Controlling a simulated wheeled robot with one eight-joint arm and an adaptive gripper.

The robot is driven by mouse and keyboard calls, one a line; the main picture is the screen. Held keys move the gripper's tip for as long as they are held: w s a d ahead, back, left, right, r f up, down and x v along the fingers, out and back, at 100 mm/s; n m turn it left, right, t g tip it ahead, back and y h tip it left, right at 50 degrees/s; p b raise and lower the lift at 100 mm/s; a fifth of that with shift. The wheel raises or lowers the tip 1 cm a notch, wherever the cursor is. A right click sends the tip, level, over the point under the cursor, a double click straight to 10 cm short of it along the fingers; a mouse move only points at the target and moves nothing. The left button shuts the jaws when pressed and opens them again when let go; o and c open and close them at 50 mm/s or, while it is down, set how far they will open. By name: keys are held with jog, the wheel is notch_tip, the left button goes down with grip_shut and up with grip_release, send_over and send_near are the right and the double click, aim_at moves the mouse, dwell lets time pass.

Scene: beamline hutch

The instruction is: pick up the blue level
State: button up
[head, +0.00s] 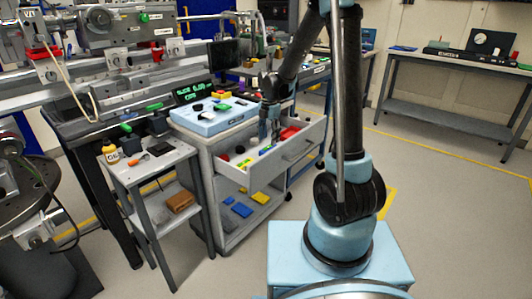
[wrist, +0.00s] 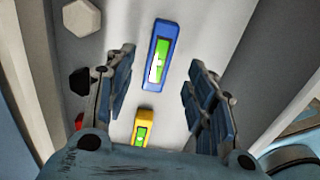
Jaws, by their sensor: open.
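The blue level (wrist: 160,54), a blue bar with a bright green window, lies on the pale floor of the drawer in the wrist view. My gripper (wrist: 160,62) is open above it, with one finger to the left and one to the right of the bar. Neither finger appears to touch it. A similar yellow level (wrist: 143,128) lies closer to my palm, its lower end cut off by my gripper. In the head view my gripper (head: 270,132) reaches down into the open drawer (head: 290,157), and the blue level is too small there to tell clearly.
A black hexagonal piece (wrist: 79,81) and a beige one (wrist: 82,17) lie left of my fingers. A drawer wall (wrist: 285,70) runs along the right. In the head view, red items (head: 290,132) lie at the drawer's right, and a side table (head: 150,157) stands left.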

aim_at(268, 147)
jog(key=shift+a+f, duration=0.15)
jog(key=shift+f, duration=2.3)
jog(key=shift+c, duration=0.6)
grip_shut()
